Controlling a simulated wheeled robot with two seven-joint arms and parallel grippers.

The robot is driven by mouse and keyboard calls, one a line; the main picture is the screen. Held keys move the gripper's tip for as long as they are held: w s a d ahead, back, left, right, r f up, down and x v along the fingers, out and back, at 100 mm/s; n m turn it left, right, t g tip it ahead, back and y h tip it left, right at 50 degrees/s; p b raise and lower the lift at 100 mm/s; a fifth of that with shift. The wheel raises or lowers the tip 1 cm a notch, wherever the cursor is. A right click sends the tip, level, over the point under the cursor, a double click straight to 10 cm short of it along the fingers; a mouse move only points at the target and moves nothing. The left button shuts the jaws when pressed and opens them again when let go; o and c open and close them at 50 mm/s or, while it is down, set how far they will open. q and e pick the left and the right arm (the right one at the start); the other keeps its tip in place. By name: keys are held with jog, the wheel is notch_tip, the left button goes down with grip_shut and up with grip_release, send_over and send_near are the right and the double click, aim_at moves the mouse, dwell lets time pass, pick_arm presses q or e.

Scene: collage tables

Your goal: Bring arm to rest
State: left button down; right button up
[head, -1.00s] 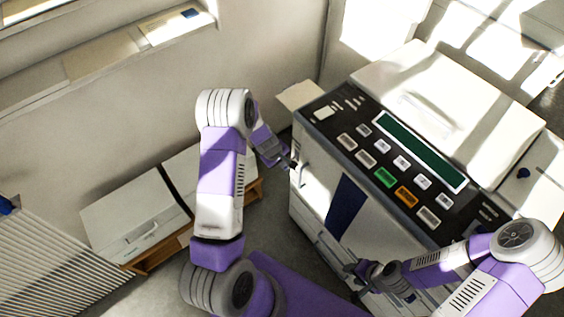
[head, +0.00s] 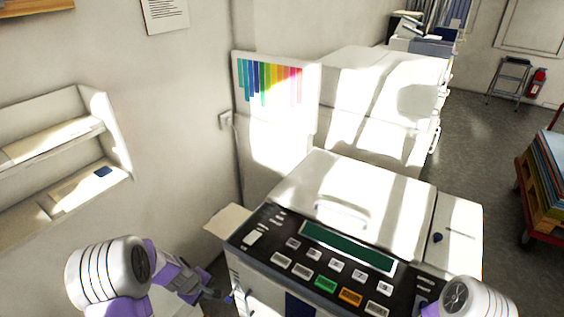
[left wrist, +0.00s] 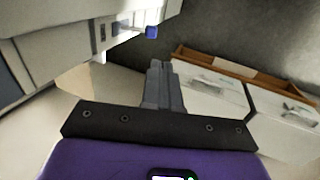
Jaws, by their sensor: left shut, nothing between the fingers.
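My left gripper (head: 218,295) is low in the head view, just left of the front left corner of a white copier-like machine (head: 345,190). In the left wrist view, its dark fingers (left wrist: 158,68) are together with nothing between them. The machine's side fills the upper left of that view. I cannot tell whether the gripper touches it. Part of my right arm shows at the lower right of the head view. My right gripper is out of view.
The machine has a dark panel (head: 320,262) with several buttons. Wall shelves (head: 60,150) are on the left. White cabinets (left wrist: 215,92) stand beyond my fingers in the wrist view. A stacked cart (head: 545,185) is at far right, with open floor (head: 480,140) between.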

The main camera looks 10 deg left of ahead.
pick_arm(q)
jog(key=s+d+f+m+g+h, duration=0.1)
jog(key=s+d+f+m, duration=0.4)
jog(key=s+d, duration=0.3)
jog(key=s+d+f+m+g+h, duration=0.1)
jog(key=s+d+f+m, duration=0.4)
jog(key=d, duration=0.9)
jog(key=s+f, duration=0.2)
jog(key=s, duration=0.2)
jog(key=shift+s+m+g+h, duration=0.3)
jog(key=shift+m+h, duration=0.1)
